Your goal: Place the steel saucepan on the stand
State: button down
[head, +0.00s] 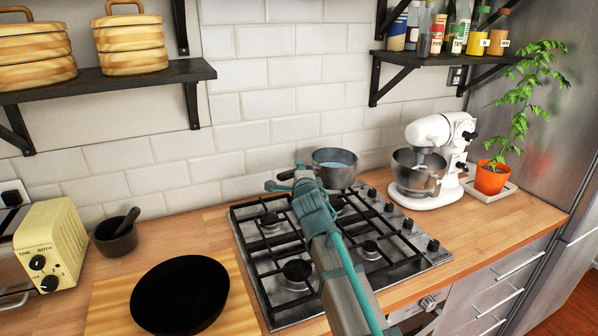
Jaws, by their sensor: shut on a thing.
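The steel saucepan (340,179) is upright at the back right of the gas hob (245,240), with a bluish surface inside it. My gripper (301,173) is at the saucepan's left side and shut on it. No separate stand is clearly identifiable; the hob has black grates.
A black frying pan (181,295) lies on a wooden board (110,306) at the front left. A mortar (116,238) and toaster (48,245) are left. A white mixer (428,160) and potted plant (491,178) are right. Shelves (120,80) hang above.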

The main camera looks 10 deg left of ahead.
jog(key=shift+s+f, duration=0.15)
jog(key=shift+s, duration=0.05)
jog(key=shift+w+f+b, duration=0.1)
jog(key=shift+f+b, duration=0.7)
jog(key=shift+f, duration=2.15)
jog(key=shift+f+b, duration=0.4)
jog(key=shift+b, duration=0.15)
jog(key=c, duration=1)
grip_release()
